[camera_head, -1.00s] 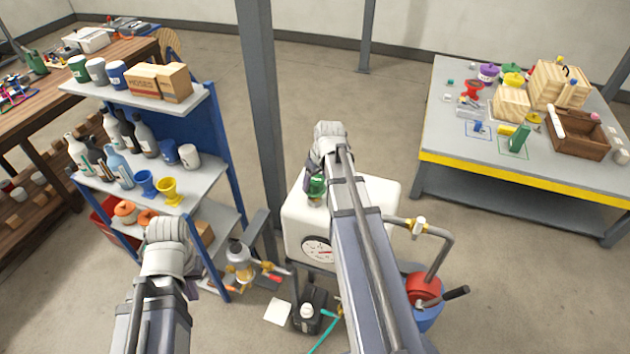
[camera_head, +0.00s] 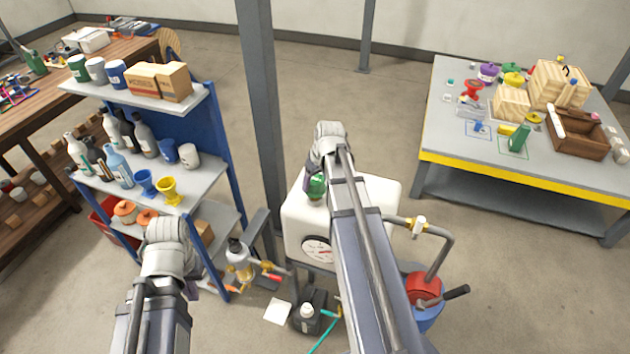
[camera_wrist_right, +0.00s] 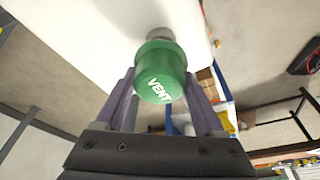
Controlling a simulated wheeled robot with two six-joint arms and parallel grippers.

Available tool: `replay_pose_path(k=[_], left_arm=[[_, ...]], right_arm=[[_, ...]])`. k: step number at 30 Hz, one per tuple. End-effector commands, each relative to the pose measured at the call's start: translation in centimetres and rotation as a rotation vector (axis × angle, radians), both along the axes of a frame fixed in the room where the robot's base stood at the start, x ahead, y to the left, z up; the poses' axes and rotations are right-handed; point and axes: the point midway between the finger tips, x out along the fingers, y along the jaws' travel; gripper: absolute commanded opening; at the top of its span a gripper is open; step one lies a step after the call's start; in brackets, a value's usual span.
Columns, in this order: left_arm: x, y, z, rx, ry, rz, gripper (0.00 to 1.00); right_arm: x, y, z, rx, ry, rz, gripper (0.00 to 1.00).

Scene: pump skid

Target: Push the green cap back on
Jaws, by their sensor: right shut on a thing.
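The green cap (camera_wrist_right: 161,75), marked VENT, sits between the two fingers of my right gripper (camera_wrist_right: 160,92), which is shut on it. In the wrist view a grey neck (camera_wrist_right: 160,34) on the white tank shows just behind the cap. The cap lines up with the neck, but I cannot tell how far it is seated. In the head view the cap (camera_head: 317,187) is over the top of the white tank (camera_head: 300,222), partly hidden by my right arm. My left gripper (camera_head: 191,286) hangs in front of the blue shelf, its fingers mostly hidden by its wrist.
A round gauge (camera_head: 318,249) is on the tank's front. A grey post (camera_head: 262,120) stands behind. The shelf (camera_head: 205,165) is close on the left.

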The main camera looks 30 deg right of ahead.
Motion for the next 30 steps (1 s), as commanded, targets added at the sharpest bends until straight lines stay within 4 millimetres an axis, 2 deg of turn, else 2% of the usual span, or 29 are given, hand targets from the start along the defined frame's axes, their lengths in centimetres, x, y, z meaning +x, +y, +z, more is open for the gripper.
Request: replay_pose_path(k=[30], left_arm=[[0.0, 0.0, -2.1, 0.0, 0.0, 0.0, 0.0]], right_arm=[[0.0, 0.0, -2.1, 0.0, 0.0, 0.0, 0.04]])
